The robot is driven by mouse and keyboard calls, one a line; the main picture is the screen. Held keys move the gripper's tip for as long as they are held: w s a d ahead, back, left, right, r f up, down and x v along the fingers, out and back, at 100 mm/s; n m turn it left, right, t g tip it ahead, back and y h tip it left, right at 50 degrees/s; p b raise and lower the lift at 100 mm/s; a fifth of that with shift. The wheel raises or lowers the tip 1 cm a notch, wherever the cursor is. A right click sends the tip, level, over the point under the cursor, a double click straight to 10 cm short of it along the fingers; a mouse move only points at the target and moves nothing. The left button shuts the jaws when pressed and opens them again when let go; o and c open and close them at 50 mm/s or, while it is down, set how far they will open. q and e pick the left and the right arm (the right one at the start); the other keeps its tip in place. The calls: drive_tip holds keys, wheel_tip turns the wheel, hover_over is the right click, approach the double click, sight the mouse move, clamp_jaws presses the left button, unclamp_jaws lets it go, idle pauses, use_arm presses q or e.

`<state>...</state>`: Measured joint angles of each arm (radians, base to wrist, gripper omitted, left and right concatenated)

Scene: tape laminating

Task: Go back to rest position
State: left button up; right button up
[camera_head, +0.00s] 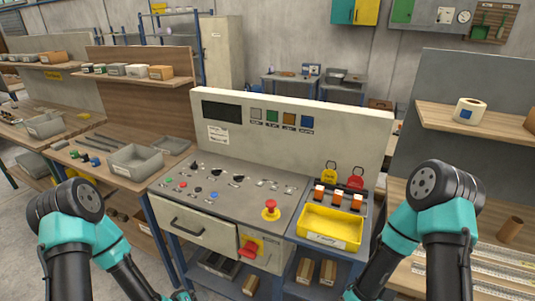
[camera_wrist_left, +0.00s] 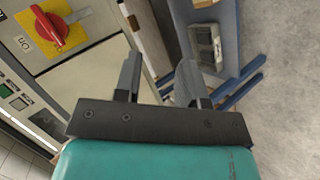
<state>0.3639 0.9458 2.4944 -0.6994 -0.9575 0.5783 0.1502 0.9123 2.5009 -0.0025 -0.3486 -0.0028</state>
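My left gripper (camera_wrist_left: 160,75) shows in the left wrist view with its two dark fingers apart and nothing between them. It is near the console front, with the red rotary switch on its yellow plate (camera_wrist_left: 55,30) to the upper left. The same red switch (camera_head: 250,247) shows on the front of the grey control console (camera_head: 300,150) in the head view. Both my arms reach down into the head view's lower edge, where their grippers are cut off. My right gripper is not visible.
The console carries a red emergency button (camera_head: 270,209) and a yellow tray (camera_head: 330,227). A grey bin (camera_head: 135,163) sits on the bench at left. A white tape roll (camera_head: 469,111) stands on the right shelf. Grey floor (camera_wrist_left: 285,90) is open at right in the wrist view.

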use_arm(q)
drive_tip(key=s+d+f+m+g+y, duration=0.1)
drive_tip(key=s+f+m+g+y, duration=0.1)
drive_tip(key=s+g, duration=0.5)
drive_tip(key=s+m+y, duration=0.1)
drive_tip(key=s, duration=0.2)
drive_tip(key=shift+s+y, duration=0.15)
drive_tip(key=shift+y, duration=0.25)
drive_tip(key=shift+o, duration=0.2)
drive_tip(key=shift+a, duration=0.1)
idle(0.4)
